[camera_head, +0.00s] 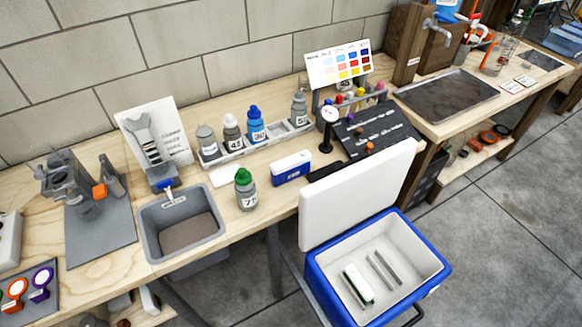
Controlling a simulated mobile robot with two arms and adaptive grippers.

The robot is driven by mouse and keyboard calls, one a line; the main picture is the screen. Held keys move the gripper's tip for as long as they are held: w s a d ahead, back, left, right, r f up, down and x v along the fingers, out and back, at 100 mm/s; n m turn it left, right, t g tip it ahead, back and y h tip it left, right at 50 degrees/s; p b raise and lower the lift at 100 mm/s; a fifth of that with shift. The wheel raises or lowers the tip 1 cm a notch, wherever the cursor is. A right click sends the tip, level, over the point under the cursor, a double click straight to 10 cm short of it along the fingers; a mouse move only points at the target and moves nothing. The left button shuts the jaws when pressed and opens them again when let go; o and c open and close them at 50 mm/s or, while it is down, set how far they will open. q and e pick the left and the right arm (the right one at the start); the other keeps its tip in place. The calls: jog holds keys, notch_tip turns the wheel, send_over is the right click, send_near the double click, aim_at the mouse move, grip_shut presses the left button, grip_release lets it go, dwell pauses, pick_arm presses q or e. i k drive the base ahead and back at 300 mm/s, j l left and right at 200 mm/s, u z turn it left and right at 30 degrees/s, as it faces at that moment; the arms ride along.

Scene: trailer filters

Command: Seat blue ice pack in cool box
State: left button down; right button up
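The blue ice pack (291,168), a blue block with a white top and label, lies on the wooden bench near its front edge. The cool box (437,279) is blue outside and white inside and stands in front of the bench at a lower level. Its white lid (350,203) is open, raised toward the bench. Inside, a white and green pack (358,283) stands at the left of the floor, and thin grey ribs (383,267) run to its right. Neither of my grippers is in view.
A green-capped bottle (245,190) stands left of the ice pack. A grey basin (182,225) is further left. A rack of bottles (256,132) is behind, and a dark board (374,131) with a gauge (328,122) to the right. The concrete floor (510,220) is clear at right.

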aim_at(401, 268)
jog(key=k+l+z, duration=0.2)
jog(key=z, duration=0.25)
jog(key=k+l+z, duration=0.25)
jog(key=z, duration=0.15)
jog(key=i+j+u, duration=0.1)
jog(key=j, duration=0.3)
jog(key=i+j, duration=0.1)
jog(key=j, duration=0.3)
jog(key=i+j+u, duration=0.15)
jog(key=j, duration=0.2)
